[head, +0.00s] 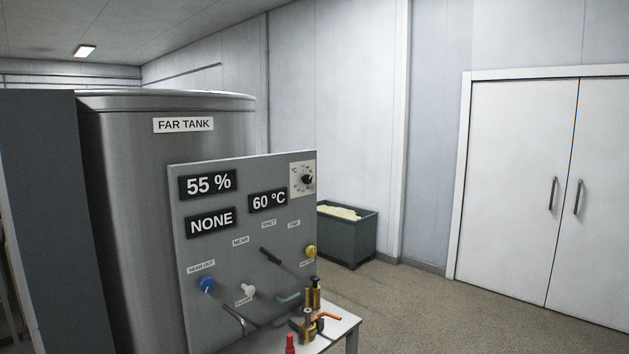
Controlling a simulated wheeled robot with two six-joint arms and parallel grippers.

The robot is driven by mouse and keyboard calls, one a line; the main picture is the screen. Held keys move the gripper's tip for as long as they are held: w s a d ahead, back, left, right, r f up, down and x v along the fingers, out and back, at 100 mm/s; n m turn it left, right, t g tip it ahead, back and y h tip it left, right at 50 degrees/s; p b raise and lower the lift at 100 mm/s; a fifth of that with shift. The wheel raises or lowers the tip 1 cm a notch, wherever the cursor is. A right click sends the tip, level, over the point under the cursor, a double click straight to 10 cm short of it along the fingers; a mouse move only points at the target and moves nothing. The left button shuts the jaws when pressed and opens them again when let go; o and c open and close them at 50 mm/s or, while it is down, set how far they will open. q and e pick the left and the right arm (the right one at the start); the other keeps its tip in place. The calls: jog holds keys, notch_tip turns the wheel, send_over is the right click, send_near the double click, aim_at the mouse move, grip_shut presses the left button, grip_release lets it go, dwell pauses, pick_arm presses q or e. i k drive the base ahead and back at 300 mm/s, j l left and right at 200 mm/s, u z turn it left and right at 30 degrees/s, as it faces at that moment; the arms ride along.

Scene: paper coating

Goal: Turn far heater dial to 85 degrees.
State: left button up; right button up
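The heater dial (306,179) is a black knob on a white square scale plate marked °C, at the upper right corner of a grey control panel (240,229). The exact knob setting is too small to read. A black display beside it (268,201) reads 60 °C. Other displays read 55 % (208,184) and NONE (210,221). The panel stands in front of a steel tank (140,190) labelled FAR TANK (183,124). Neither of my grippers is in view.
The panel's lower part has a blue knob (207,284), a white knob (248,290), a yellow knob (310,251) and a black lever (271,256). Brass valves (308,322) stand on a white table. A green bin (348,238) is behind. Floor towards the double doors (520,180) is clear.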

aim_at(307, 179)
jog(key=i+l, duration=0.25)
jog(key=i, duration=0.2)
jog(key=i+l+z, duration=0.15)
jog(key=i, duration=0.35)
jog(key=i+l, duration=0.35)
jog(key=i+l+z, duration=0.1)
jog(key=i, duration=0.5)
jog(key=l, duration=0.1)
